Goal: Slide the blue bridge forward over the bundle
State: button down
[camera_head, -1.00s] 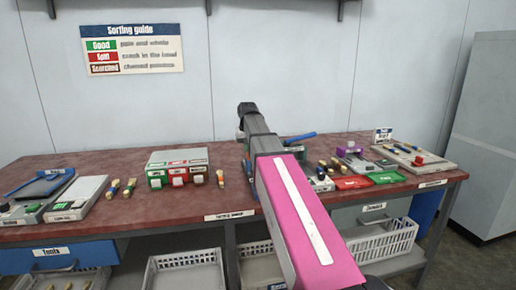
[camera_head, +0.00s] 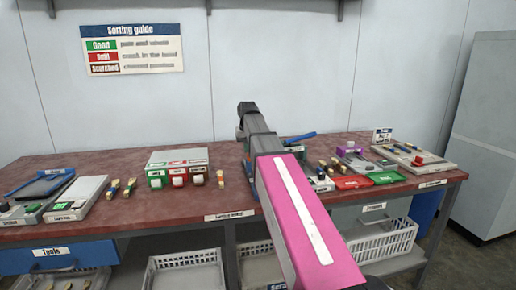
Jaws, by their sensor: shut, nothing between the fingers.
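My arm reaches over the middle of the table, and its end is hidden behind its own links, so I cannot see my gripper. A blue bar (camera_head: 300,138) shows just right of the arm, above grey equipment partly covered by the arm. On the far right, a pale board (camera_head: 437,166) carries dark blue pieces (camera_head: 402,147) and a red block (camera_head: 419,160). I cannot tell which blue part is the bridge. Small wooden pieces with coloured bands (camera_head: 113,188) lie left of centre; others (camera_head: 333,164) lie right of the arm. I cannot tell which is the bundle.
The reddish table (camera_head: 120,218) also holds a grey sorting box (camera_head: 178,160), a pale flat box (camera_head: 76,198), a blue tray (camera_head: 45,187), red (camera_head: 352,183) and green mats (camera_head: 387,178), and a purple item (camera_head: 348,150). White baskets (camera_head: 385,245) stand below.

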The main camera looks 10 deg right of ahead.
notch_tip(320, 180, up, 7)
dwell(0.8)
jog(key=shift+f, duration=0.1)
